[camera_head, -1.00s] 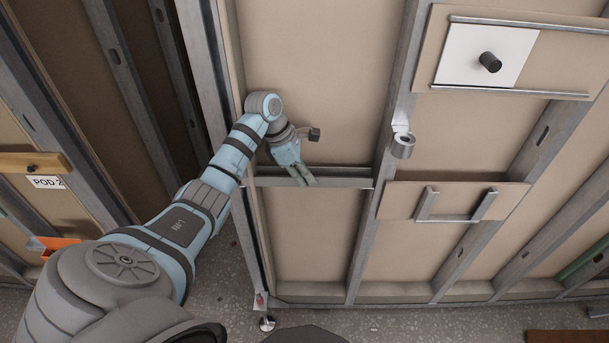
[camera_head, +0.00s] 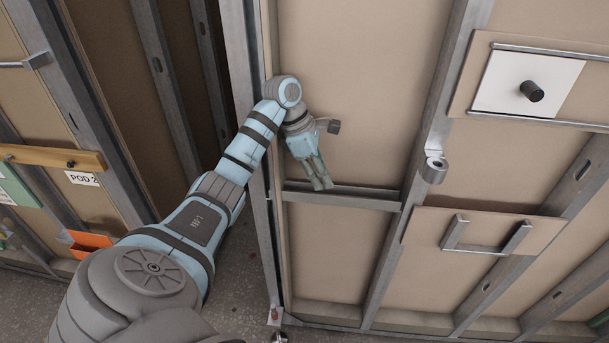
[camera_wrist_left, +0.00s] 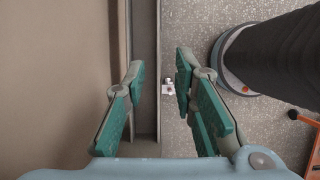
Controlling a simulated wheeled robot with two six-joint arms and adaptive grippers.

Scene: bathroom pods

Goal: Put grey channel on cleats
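A grey channel (camera_head: 358,199) lies level across the wall bay, between the left post and the middle stud. Its ends meet the studs; I cannot make out cleats under them. My left gripper (camera_head: 322,186) points down, with its fingertips at the channel's top edge, left of its middle. In the left wrist view the gripper (camera_wrist_left: 160,75) is open, its green-padded fingers apart. A long grey metal strip (camera_wrist_left: 145,50) runs between and below them, nearer the left finger. I cannot tell whether the fingers touch it. My right gripper is not in view.
A panel with a U-shaped bracket (camera_head: 487,236) and a white plate with a black knob (camera_head: 503,77) are on the wall at right. A metal cylinder (camera_head: 435,171) sits on the middle stud. An orange bin (camera_head: 90,243) is at left.

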